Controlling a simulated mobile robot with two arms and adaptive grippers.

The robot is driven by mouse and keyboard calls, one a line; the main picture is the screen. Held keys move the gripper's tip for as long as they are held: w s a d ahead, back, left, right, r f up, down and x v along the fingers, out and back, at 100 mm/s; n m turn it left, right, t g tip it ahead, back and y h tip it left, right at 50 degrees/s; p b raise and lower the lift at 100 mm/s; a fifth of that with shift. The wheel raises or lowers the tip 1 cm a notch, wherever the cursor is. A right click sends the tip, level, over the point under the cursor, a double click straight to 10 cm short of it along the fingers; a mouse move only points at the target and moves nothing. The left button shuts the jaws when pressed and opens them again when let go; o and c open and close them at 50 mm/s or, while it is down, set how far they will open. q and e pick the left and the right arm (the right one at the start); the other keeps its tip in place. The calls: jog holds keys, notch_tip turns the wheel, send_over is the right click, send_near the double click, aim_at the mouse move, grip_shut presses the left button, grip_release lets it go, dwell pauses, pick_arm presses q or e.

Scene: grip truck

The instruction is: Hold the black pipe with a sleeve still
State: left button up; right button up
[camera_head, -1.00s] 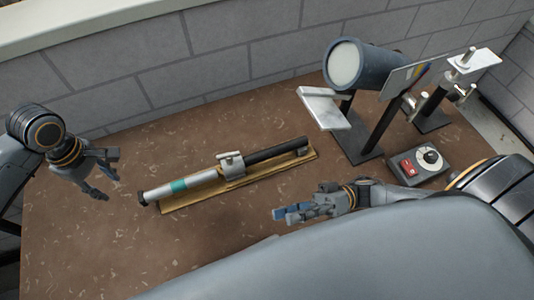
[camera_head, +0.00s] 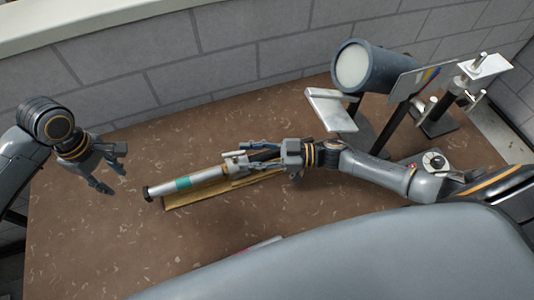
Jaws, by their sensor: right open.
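The pipe lies on a yellow wooden base (camera_head: 212,197) in the middle of the table. Its left part is a silver tube (camera_head: 205,177) with a teal band, and its right part is black (camera_head: 264,155). A grey sleeve (camera_head: 233,160) sits around the middle. My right gripper (camera_head: 258,156) is open over the black part, close to the sleeve, and hides much of the black part. I cannot tell whether its fingers touch the pipe. My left gripper (camera_head: 110,170) is open and empty, left of the pipe and apart from it.
A large blue-grey cylinder (camera_head: 372,68) on a stand and a white plate (camera_head: 331,109) are at the back right. A control box with a dial (camera_head: 434,161) is partly hidden by my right arm. The brown table (camera_head: 100,245) is clear at the front left.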

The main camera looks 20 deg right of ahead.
aim_at(230, 157)
jog(key=x, duration=0.8)
grip_shut()
pick_arm(q)
jog(key=shift+c, duration=0.2)
